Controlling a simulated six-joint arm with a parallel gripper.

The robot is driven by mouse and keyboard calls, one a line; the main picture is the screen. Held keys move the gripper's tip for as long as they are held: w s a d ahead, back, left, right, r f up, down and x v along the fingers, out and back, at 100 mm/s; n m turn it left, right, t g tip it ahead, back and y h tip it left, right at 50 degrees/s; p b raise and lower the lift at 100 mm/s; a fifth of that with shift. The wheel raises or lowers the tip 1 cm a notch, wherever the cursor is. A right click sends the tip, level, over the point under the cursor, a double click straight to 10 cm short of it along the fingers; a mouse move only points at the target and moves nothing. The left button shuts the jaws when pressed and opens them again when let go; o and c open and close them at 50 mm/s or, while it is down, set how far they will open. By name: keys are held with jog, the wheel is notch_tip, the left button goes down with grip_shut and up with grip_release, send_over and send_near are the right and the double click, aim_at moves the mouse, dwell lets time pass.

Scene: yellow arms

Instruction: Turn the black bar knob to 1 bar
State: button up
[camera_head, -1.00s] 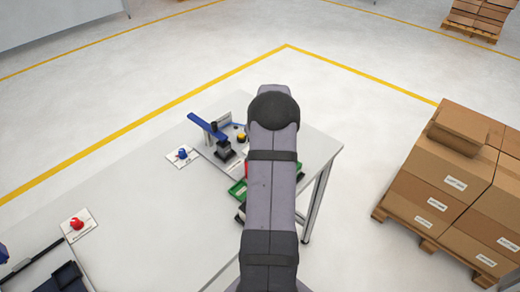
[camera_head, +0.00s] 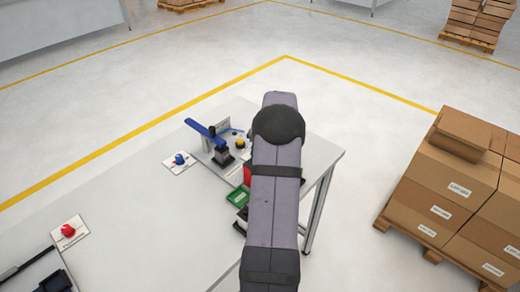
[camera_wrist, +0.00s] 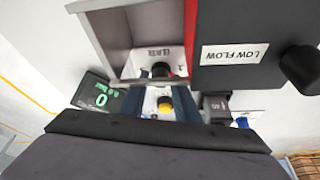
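In the wrist view a small black knob (camera_wrist: 161,70) sits in a grey frame, beyond a yellow button (camera_wrist: 164,104). A larger black knob (camera_wrist: 301,67) stands at the right edge, beside a dark panel labelled "LOW FLOW" (camera_wrist: 235,53). I cannot tell for sure which is the bar knob. A display (camera_wrist: 98,98) with green digits appears to read 0.0 bar. My gripper (camera_wrist: 160,103) shows as two dark blue fingers, spread apart with the yellow button visible between them. They appear empty. In the head view my own arm hides the gripper and knobs.
The table's middle is clear. Stacked boxes (camera_head: 445,190) stand right of it.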

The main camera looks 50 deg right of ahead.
jog(key=shift+o, duration=0.6)
jog(key=shift+r, duration=0.1)
jog(key=shift+s+r, duration=0.15)
jog(key=shift+r, duration=0.15)
jog(key=b+v, duration=0.2)
jog(key=v, duration=0.4)
jog(key=shift+s+r, duration=0.15)
jog(key=shift+s, duration=0.05)
jog(key=shift+a, duration=0.15)
